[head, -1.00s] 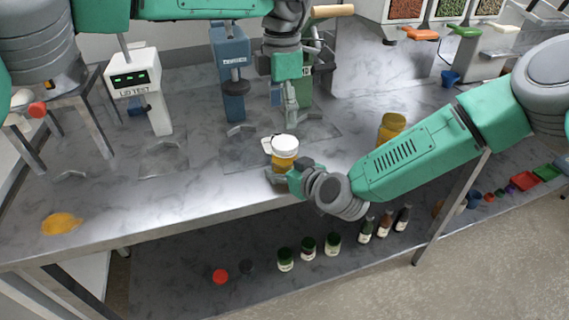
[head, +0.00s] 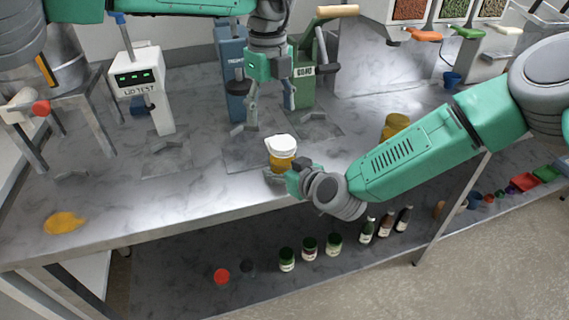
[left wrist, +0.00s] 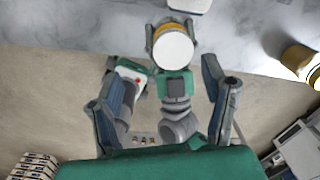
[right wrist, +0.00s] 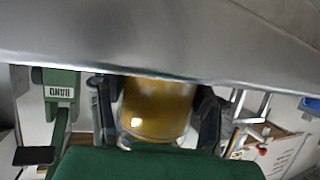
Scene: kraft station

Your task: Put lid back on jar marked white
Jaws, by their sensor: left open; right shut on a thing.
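A jar with amber-yellow contents (head: 283,162) stands upright at the bench's front edge, with a white lid (head: 281,146) on top; I cannot tell whether the lid is fastened. My right gripper (head: 284,174) is shut on the jar low on its body; in the right wrist view the jar (right wrist: 158,108) sits between the fingers. My left gripper (head: 269,101) is open and empty, above and behind the jar, its fingers pointing down. In the left wrist view the round white lid (left wrist: 174,48) lies beyond the spread fingers, apart from them.
Another yellow jar (head: 396,124) stands to the right, partly behind my right arm. A lid tester (head: 136,77), a blue press (head: 231,75) and a green press (head: 303,80) stand behind. A yellow item (head: 64,222) lies left.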

